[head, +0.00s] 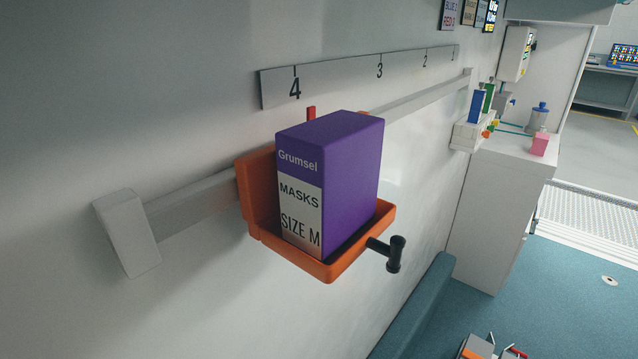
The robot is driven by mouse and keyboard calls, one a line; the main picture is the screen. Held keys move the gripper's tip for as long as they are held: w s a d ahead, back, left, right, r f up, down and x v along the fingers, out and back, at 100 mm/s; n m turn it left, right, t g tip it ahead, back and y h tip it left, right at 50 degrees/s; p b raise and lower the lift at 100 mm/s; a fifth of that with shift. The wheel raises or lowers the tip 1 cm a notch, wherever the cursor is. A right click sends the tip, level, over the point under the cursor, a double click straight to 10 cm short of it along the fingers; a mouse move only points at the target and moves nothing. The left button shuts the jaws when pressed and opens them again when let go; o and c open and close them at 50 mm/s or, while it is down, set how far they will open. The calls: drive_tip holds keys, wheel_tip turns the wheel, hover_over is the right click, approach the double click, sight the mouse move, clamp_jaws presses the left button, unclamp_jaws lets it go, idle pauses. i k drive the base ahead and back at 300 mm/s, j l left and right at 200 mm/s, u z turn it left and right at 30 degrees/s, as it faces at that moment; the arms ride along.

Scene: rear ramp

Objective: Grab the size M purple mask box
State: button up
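The purple mask box (354,179) stands upright in an orange tray (334,271) near the middle of the head view. Its front reads "Grumsel", "MASKS" and "SIZE M" on a purple and white face. The tray hangs on a grey wall rail and has a black knob (394,254) at its right front. At the bottom edge, a cut-off grey and orange part with two short prongs (504,347) shows. It may be my gripper, but too little shows to be sure. It is well below and right of the box, and nothing touches the box except the tray.
The rail (420,104) runs along the white wall below a numbered strip (340,77), with the tray near "4". A white cabinet (500,205) with coloured small items stands at the right. A blue-green ledge (420,310) runs along the wall's foot. The floor (560,305) at right looks mostly free.

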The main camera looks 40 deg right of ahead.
sight(328, 165)
drive_tip(key=k+l+z, duration=0.15)
drive_tip(key=k+z, duration=0.25)
drive_tip(key=k+l+z, duration=0.25)
drive_tip(key=z, duration=0.15)
drive_tip(key=k+l+z, duration=0.4)
